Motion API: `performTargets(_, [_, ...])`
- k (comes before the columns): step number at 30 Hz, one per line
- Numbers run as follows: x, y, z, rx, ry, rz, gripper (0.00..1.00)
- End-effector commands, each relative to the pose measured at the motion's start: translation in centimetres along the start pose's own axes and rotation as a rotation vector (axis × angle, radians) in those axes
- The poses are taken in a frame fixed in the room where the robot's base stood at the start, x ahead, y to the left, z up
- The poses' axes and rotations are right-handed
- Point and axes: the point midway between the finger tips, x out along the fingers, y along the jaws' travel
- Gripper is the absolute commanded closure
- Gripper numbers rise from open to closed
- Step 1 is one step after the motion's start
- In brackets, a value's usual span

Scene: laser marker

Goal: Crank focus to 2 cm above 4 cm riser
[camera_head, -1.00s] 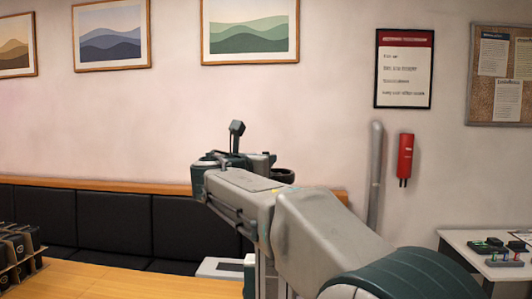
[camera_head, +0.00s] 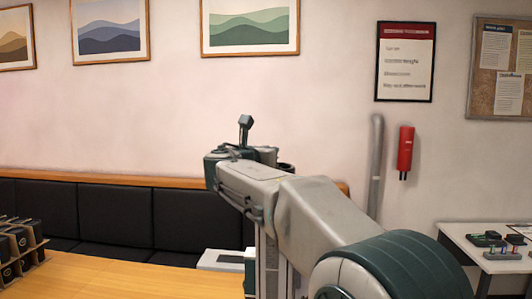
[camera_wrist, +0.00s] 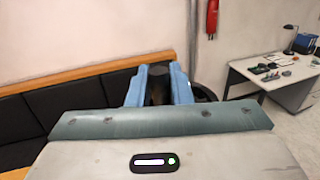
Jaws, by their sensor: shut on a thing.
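In the wrist view my gripper (camera_wrist: 158,82) has its two blue fingers closed around a dark, round-topped piece (camera_wrist: 158,70), which looks like the crank's grip. A dark round rim (camera_wrist: 204,92) shows just right of the fingers, partly hidden by them. In the head view my arm hides the fingers and most of the machine. A light grey upright (camera_head: 268,265) and a white box (camera_head: 220,260), seemingly parts of the laser marker, show below my wrist. The riser and the focus height cannot be made out.
A wooden table (camera_head: 130,277) with a rack of dark items (camera_head: 20,250) lies at left, before a black padded bench (camera_head: 115,215). A white desk (camera_head: 460,240) with small tools stands at right. A grey pipe (camera_head: 375,170) and a red extinguisher (camera_head: 405,152) are on the wall.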

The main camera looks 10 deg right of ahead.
Motion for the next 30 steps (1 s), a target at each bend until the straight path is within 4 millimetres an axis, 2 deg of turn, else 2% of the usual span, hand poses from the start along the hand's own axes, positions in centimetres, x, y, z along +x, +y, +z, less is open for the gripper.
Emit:
performTargets(8, [-0.3, -0.4, -0.1, 0.001, -0.002, 0.1, 1.0])
performTargets(21, [-0.7, -1.2, -0.1, 0.001, 0.0, 0.414, 1.0])
performTargets(30, [-0.8, -1.5, -0.1, 0.0, 0.0, 0.558, 1.0])
